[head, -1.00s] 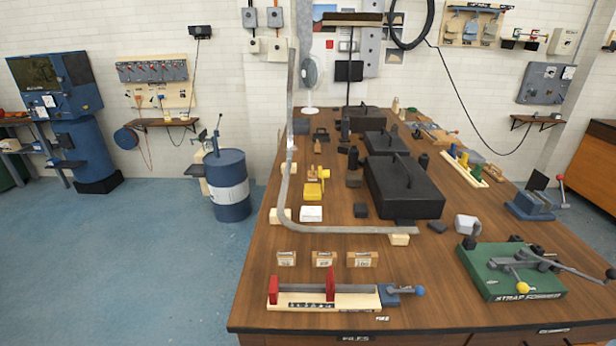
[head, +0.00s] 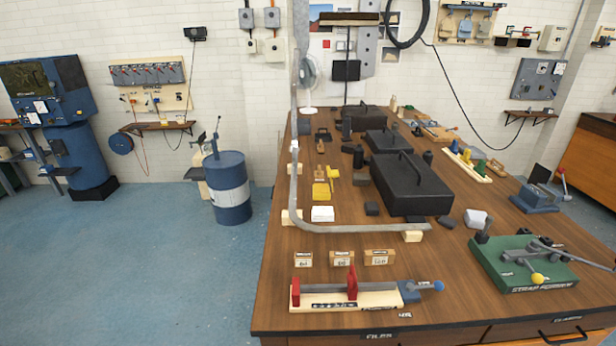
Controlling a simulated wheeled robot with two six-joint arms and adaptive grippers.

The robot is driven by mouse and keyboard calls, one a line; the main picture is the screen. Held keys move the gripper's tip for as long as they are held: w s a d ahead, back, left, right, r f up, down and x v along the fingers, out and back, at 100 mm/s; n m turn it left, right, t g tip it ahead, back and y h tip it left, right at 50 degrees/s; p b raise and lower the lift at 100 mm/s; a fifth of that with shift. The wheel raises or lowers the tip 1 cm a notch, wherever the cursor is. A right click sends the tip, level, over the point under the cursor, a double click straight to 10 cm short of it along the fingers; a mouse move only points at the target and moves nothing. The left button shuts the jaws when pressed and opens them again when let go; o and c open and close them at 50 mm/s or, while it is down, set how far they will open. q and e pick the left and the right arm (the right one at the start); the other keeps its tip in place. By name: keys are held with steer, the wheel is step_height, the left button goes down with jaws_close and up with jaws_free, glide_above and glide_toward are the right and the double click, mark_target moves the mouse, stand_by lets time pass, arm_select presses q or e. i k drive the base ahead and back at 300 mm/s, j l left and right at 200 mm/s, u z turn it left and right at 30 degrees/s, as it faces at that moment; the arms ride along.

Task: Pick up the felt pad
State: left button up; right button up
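Neither of my grippers shows in the head view. I cannot tell for sure which thing is the felt pad. Candidates on the wooden workbench (head: 290,268) are a flat yellow piece (head: 321,194), a white block (head: 322,213) just in front of it, and small dark grey pieces (head: 446,222) and (head: 372,208) near the large black box (head: 411,184). All of these lie on the bench top, apart from me and untouched.
A long bent grey strip (head: 350,228) rests on wooden blocks along the bench's left side. A red-jawed clamp (head: 352,283), small labelled blocks (head: 341,258) and a green strap former (head: 535,263) are near the front.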

mark_target(318, 175)
steer(key=i+j+z, duration=0.25)
steer(key=j, duration=0.95)
steer(key=k+j+z, duration=0.1)
steer(key=j+z, duration=0.2)
steer(key=j, duration=0.85)
steer(key=i+j+z, duration=0.3)
steer(key=i+j, duration=0.15)
steer(key=j, duration=0.2)
steer(key=i+j+z, duration=0.1)
steer(key=i+j, duration=0.15)
steer(key=i+j+z, duration=0.15)
steer(key=j, duration=0.35)
steer(key=i+j+z, duration=0.15)
steer(key=j, duration=0.25)
steer(key=i+j+z, duration=0.15)
steer(key=j, duration=0.25)
steer(key=i, duration=0.05)
